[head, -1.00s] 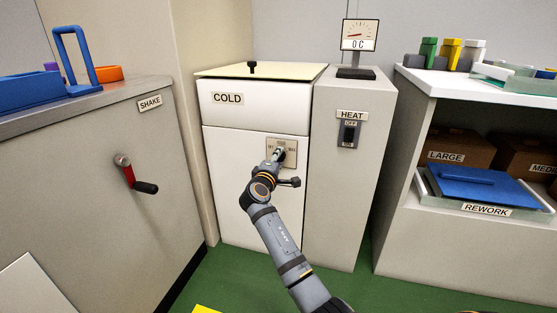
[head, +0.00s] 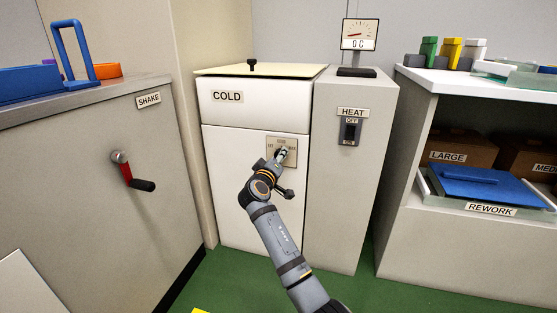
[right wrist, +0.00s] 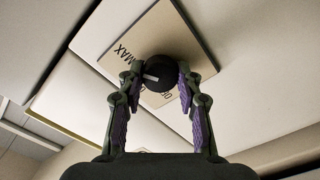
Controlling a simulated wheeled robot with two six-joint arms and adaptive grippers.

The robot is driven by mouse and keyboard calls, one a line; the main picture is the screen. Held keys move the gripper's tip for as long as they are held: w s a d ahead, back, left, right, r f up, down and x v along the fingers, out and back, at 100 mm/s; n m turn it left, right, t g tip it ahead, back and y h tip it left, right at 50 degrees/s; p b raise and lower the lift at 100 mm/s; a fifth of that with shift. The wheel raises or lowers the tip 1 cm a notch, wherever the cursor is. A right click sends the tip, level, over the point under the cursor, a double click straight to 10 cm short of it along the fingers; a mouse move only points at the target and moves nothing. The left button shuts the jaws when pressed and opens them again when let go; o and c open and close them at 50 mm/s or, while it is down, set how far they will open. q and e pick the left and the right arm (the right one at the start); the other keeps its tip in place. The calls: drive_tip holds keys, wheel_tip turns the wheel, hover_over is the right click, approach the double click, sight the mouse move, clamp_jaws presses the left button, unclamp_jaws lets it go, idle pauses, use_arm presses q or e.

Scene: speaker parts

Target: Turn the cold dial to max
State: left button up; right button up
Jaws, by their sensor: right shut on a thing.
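The cold dial is a round black knob (right wrist: 159,74) with a white pointer mark, on a beige plate (right wrist: 190,45) lettered MAX and, partly hidden, OFF. In the right wrist view the pointer mark lies toward the left side of the knob. In the head view the plate (head: 272,144) is on the white front of the COLD cabinet (head: 235,180), and the gripper mostly hides the dial. My right gripper (head: 282,154) reaches the plate; its purple-padded fingers (right wrist: 158,88) are shut on the dial from both sides. My left gripper is not in view.
The HEAT switch (head: 350,131) is on the grey block to the right, below a gauge (head: 360,34). The SHAKE bench with its red crank (head: 121,158) stands at left. Shelves with a REWORK tray (head: 490,209) stand at right.

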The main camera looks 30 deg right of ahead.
drive_tip(key=shift+f, duration=0.15)
idle(0.3)
drive_tip(key=o, duration=1.2)
drive_tip(key=shift+c, duration=0.2)
drive_tip(key=shift+a, duration=0.1)
drive_tip(key=v, duration=0.7)
drive_tip(key=shift+s+a, duration=0.15)
drive_tip(key=shift+s, duration=0.05)
